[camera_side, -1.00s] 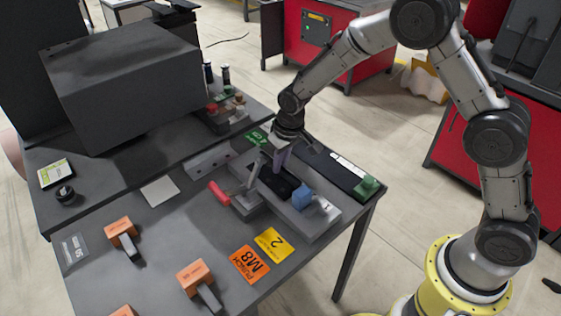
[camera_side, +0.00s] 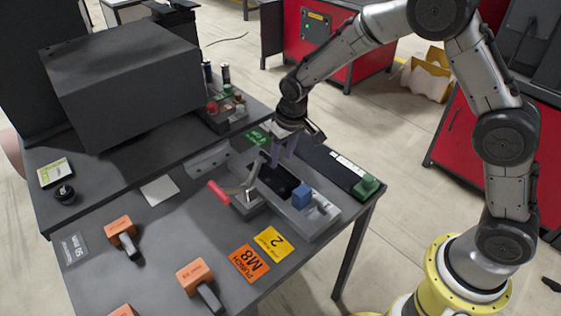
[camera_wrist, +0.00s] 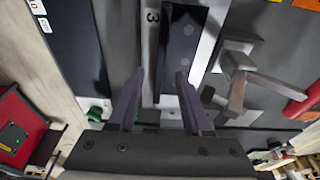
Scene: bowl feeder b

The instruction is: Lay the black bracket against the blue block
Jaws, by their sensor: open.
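The black bracket (camera_side: 279,181) lies in the grey fixture (camera_side: 325,222) on the bench. In the side view the blue block (camera_side: 302,196) sits at the bracket's front right end; I cannot tell whether they touch. The dark bracket also shows at the top of the wrist view (camera_wrist: 186,38), with small holes in it. The blue block is not visible there. My gripper (camera_side: 283,150) is above the bracket's rear end, with two purple-grey fingers pointing down. In the wrist view its fingers (camera_wrist: 160,76) are apart, with nothing between them.
A clamp with a red handle (camera_side: 217,191) stands left of the bracket. A black strip with a green block (camera_side: 367,186) lies to the right. Orange-headed tools (camera_side: 195,276) and yellow and orange cards (camera_side: 273,243) lie in front. A large grey box (camera_side: 125,85) stands at the back left.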

